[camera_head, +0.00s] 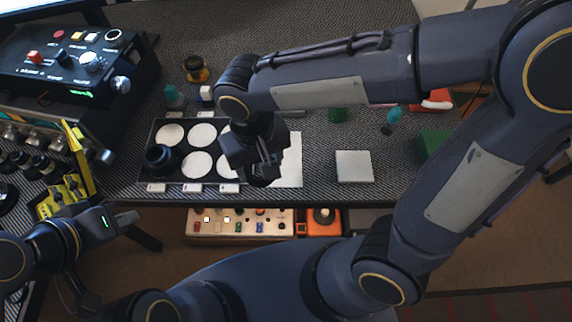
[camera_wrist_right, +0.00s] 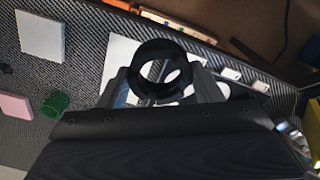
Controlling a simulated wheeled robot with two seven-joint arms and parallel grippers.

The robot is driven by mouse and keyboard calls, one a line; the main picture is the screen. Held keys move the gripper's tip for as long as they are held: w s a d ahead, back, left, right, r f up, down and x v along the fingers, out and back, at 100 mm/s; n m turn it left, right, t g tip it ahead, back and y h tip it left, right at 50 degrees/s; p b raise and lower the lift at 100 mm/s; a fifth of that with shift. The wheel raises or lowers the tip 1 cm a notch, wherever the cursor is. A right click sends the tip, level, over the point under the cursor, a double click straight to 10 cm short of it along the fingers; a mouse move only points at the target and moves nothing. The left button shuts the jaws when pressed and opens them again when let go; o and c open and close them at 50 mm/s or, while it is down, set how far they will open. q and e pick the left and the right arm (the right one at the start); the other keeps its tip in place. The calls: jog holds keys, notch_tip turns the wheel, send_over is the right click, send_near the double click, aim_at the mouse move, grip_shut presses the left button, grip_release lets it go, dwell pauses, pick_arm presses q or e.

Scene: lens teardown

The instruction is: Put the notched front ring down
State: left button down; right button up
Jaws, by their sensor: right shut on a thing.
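The notched front ring (camera_wrist_right: 137,77) is a black ring between the two fingers of my right gripper (camera_wrist_right: 160,88) in the right wrist view. The gripper is shut on it, and white surfaces show through its opening. The notches cannot be made out. In the head view my right gripper (camera_head: 263,172) points down over the right end of the black tray (camera_head: 146,140), beside a white sheet (camera_head: 291,160). The ring is mostly hidden there. I cannot tell its height above the surface. My left gripper (camera_head: 135,228) is off the table's front edge, its jaw opening unclear.
The tray has several white discs (camera_head: 198,164); a black lens part (camera_head: 160,158) stands at its lower left. A white square block (camera_head: 353,166) lies to the right. A yellow rack (camera_head: 62,195) and control box (camera_head: 85,55) stand left. Small bottles (camera_head: 173,97) stand behind the tray.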

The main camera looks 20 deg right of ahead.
jog(key=w+d+f, duration=0.2)
jog(key=w+f, duration=0.1)
jog(key=w+d+f, duration=0.2)
jog(key=w+f, duration=0.1)
jog(key=w+d+f, duration=0.3)
jog(key=shift+w, duration=0.15)
pick_arm(q)
jog(key=shift+f, duration=0.5)
pick_arm(e)
jog(key=shift+w+d+f, duration=0.1)
jog(key=shift+w+f, duration=0.05)
jog(key=shift+f, duration=0.8)
jog(key=shift+w+d+f, duration=0.1)
jog(key=shift+w+f, duration=0.05)
jog(key=shift+f, duration=0.8)
jog(key=shift+f+b, duration=0.15)
jog(key=shift+b, duration=0.15)
jog(key=o, duration=1.2)
jog(key=shift+c, duration=0.2)
pick_arm(q)
jog(key=shift+f, duration=0.15)
